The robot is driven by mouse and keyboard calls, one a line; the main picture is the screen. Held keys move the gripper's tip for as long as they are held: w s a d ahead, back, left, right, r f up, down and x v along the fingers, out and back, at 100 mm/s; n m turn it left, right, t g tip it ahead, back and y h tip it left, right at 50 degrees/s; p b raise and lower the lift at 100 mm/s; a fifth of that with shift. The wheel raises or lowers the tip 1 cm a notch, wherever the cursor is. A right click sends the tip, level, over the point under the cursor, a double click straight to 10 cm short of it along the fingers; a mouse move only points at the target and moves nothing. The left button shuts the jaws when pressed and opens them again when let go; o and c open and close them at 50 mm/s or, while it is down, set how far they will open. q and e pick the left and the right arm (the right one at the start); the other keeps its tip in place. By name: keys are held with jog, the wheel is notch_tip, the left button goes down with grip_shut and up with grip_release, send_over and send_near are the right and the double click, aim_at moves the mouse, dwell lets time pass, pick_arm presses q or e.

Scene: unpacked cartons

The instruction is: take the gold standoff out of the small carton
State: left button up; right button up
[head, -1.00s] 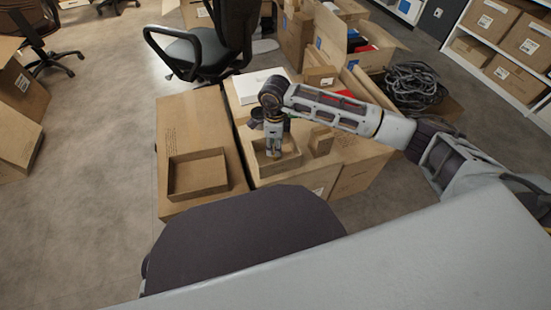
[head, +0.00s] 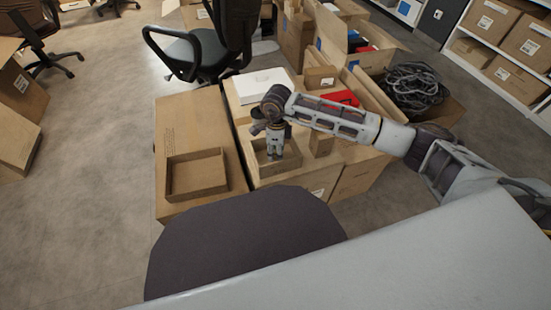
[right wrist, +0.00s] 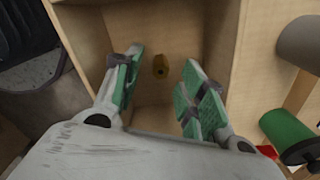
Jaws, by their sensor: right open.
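The small carton (head: 258,159) is an open, shallow box on top of a larger carton, in the middle of the head view. My right gripper (head: 275,156) points down into it. In the right wrist view, the gold standoff (right wrist: 160,66) stands out against the carton floor. My right gripper (right wrist: 158,92) is open there, with its green-padded fingers on either side of the line to the standoff. The standoff lies a little beyond the fingertips in the picture, and I see no contact. In the head view the standoff is hidden. My left gripper is not in view.
A second open shallow carton (head: 196,192) lies to the left. A small brown box (head: 322,140) stands just right of the small carton. The right wrist view shows a green cylinder (right wrist: 287,130) and a grey cylinder (right wrist: 301,44) outside its wall. A red item (head: 341,98) lies behind.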

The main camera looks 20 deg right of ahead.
jog(key=shift+f+b, duration=0.45)
jog(key=shift+f, duration=0.9)
grip_shut()
